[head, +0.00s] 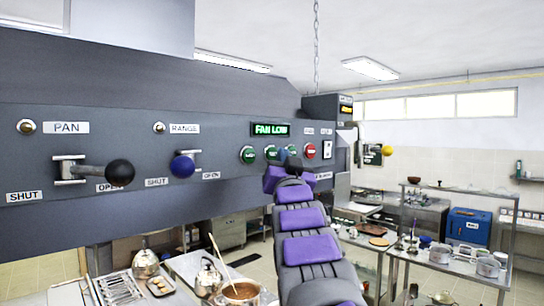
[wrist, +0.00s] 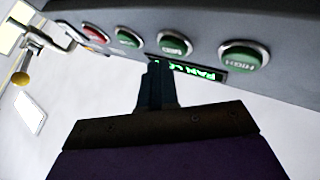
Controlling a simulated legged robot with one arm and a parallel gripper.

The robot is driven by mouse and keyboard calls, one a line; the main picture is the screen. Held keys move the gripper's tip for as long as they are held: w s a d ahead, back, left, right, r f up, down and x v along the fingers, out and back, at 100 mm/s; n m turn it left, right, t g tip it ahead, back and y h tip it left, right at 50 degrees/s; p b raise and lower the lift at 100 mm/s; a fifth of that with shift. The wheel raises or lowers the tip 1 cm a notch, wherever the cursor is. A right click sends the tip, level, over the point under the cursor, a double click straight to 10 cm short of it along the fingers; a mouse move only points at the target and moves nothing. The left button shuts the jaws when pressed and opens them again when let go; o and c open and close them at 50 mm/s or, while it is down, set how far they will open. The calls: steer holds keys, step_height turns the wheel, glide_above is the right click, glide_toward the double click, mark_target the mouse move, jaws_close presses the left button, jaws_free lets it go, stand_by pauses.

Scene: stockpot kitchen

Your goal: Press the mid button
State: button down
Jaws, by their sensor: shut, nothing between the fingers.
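The mid button (wrist: 175,43) is a round green button in a metal ring, second from the right in the wrist view's row. In the head view it is the second green button from the left (head: 270,152). The high button (wrist: 243,57) and another green button (wrist: 128,37) flank it. A red button (wrist: 95,33) ends the row. My gripper (wrist: 158,68) is shut and empty; its tips appear just below and left of the mid button in the wrist view. In the head view my gripper (head: 290,168) is below the right green button. Contact cannot be told.
The lit display (head: 270,129) reads FAN LOW above the buttons. Levers with a black knob (head: 120,172) and a blue knob (head: 182,166) stick out from the grey hood panel (head: 225,180) at left. Pots and a kettle (head: 209,277) stand below.

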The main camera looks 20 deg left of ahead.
steer(key=shift+a+r+p, duration=0.15)
steer(key=shift+a+p, duration=0.05)
steer(key=shift+p, duration=0.2)
steer(key=shift+w+a+p, duration=0.25)
steer(key=shift+a+p, duration=0.2)
stand_by(0.6)
steer(key=shift+s+d+f+b, duration=0.2)
steer(key=shift+d+b, duration=0.2)
steer(key=shift+b, duration=0.7)
steer(key=shift+s+d+r+b, duration=0.15)
steer(key=shift+d+b, duration=0.15)
steer(key=shift+b, duration=0.2)
steer(key=shift+d+b, duration=0.1)
steer(key=shift+b, duration=0.25)
steer(key=shift+s+d+b, duration=0.3)
steer(key=shift+d+b, duration=0.45)
steer(key=shift+b, duration=0.65)
steer(key=shift+s+d+b, duration=0.35)
steer(key=shift+d+b, duration=0.4)
steer(key=shift+b, duration=0.65)
steer(key=shift+s+d+b, duration=0.3)
steer(key=shift+d+b, duration=0.45)
steer(key=shift+b, duration=0.65)
